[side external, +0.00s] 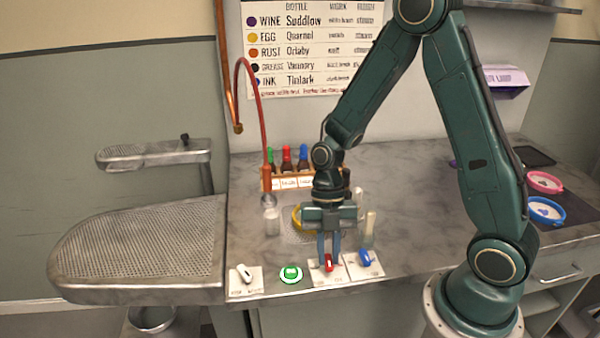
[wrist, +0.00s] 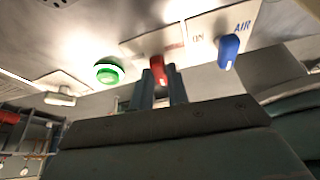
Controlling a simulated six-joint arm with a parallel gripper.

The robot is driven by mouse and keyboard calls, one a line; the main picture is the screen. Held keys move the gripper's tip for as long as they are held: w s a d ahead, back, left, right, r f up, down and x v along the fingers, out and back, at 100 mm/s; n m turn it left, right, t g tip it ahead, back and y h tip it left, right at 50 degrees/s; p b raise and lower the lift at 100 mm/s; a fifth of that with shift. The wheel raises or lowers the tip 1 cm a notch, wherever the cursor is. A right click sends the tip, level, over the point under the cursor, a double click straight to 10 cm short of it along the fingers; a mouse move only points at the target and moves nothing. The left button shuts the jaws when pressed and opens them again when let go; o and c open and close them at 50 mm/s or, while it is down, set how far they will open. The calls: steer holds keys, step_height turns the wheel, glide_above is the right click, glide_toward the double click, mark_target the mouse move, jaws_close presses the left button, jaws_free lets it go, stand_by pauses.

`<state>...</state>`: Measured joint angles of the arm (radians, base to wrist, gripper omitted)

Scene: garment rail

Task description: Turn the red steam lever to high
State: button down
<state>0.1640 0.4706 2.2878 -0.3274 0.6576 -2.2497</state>
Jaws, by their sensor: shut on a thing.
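The red steam lever (side external: 329,263) stands on a white label plate near the front edge of the counter. In the wrist view the red lever (wrist: 158,70) sits between my two fingers. My gripper (side external: 328,258) points down and is shut on the red lever. The fingertips also show in the wrist view (wrist: 160,90). Much of the lever's plate (side external: 316,280) and its lettering is hidden or too small to read, so I cannot tell which setting the lever points to.
A blue lever (side external: 365,257), marked AIR in the wrist view, is close on the right. A green button (side external: 290,273) and a white lever (side external: 244,273) are on the left. Bottles in a rack (side external: 290,182) and a yellow ring (side external: 298,217) lie behind. A perforated metal board (side external: 140,250) extends left.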

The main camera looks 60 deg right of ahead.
steer(key=m+t, duration=0.1)
steer(key=m, duration=0.2)
steer(key=m+t+y, duration=0.1)
steer(key=m, duration=0.1)
steer(key=shift+s+d+m, duration=0.1)
steer(key=shift+s+m, duration=0.1)
steer(key=shift+m, duration=0.2)
steer(key=m+t, duration=0.1)
steer(key=m, duration=0.1)
steer(key=m+t, duration=0.1)
steer(key=m, duration=0.1)
steer(key=shift+s+m, duration=0.2)
steer(key=shift+m, duration=0.2)
steer(key=c, duration=1.4)
jaws_free()
steer(key=shift+o, duration=0.2)
steer(key=shift+r, duration=0.2)
steer(key=v, duration=1.3)
steer(key=shift+r, duration=0.25)
steer(key=shift+s, duration=0.1)
